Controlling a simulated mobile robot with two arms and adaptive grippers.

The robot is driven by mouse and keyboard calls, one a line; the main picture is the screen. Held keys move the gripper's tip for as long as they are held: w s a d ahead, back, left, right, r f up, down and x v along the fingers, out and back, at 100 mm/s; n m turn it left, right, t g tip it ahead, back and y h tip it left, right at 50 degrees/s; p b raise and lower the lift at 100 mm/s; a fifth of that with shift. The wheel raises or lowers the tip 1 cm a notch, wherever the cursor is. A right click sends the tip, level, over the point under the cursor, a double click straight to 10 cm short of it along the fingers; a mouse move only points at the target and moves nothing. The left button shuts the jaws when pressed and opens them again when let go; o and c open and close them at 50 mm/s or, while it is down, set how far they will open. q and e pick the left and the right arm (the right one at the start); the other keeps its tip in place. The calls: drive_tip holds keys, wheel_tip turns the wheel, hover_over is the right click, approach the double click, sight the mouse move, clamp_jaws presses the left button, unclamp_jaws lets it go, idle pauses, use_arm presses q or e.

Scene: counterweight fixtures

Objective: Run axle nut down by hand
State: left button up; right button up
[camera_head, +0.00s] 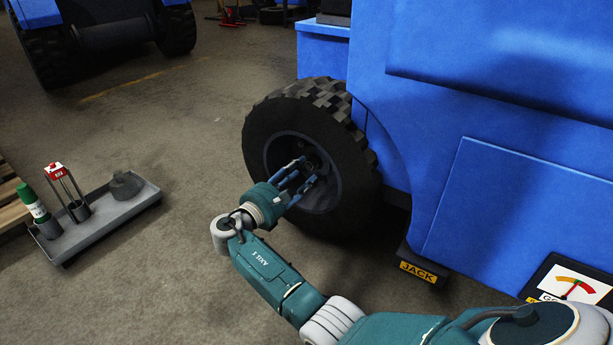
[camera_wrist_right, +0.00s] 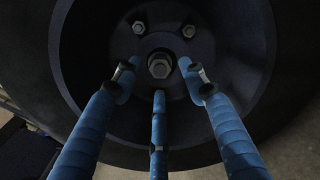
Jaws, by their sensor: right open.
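The wheel (camera_head: 268,125) on the blue machine has a black knobbly tyre and a dark dished rim. In the right wrist view, the axle nut (camera_wrist_right: 159,66) is a grey hex nut at the middle of the hub, with a stud end showing in it. Two smaller nuts (camera_wrist_right: 139,27) (camera_wrist_right: 188,31) sit above it on the rim. My right gripper (camera_head: 308,171) reaches into the rim. Its three blue fingers are spread around and below the axle nut, apart from it, with nothing held. My left gripper is not in view.
A grey tray (camera_head: 98,228) on the floor at left holds a green-capped bottle (camera_head: 34,203), a red-topped holder (camera_head: 57,171) and a grey cone-like piece (camera_head: 126,185). A jack (camera_head: 418,270) stands under the blue body (camera_head: 520,200). A gauge (camera_head: 575,287) is at lower right. Floor between tray and wheel is clear.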

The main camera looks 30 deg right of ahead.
sight(308, 166)
drive_tip(key=shift+b+x, duration=0.7)
drive_tip(key=shift+x, duration=1)
clamp_jaws()
drive_tip(key=shift+r, duration=0.1)
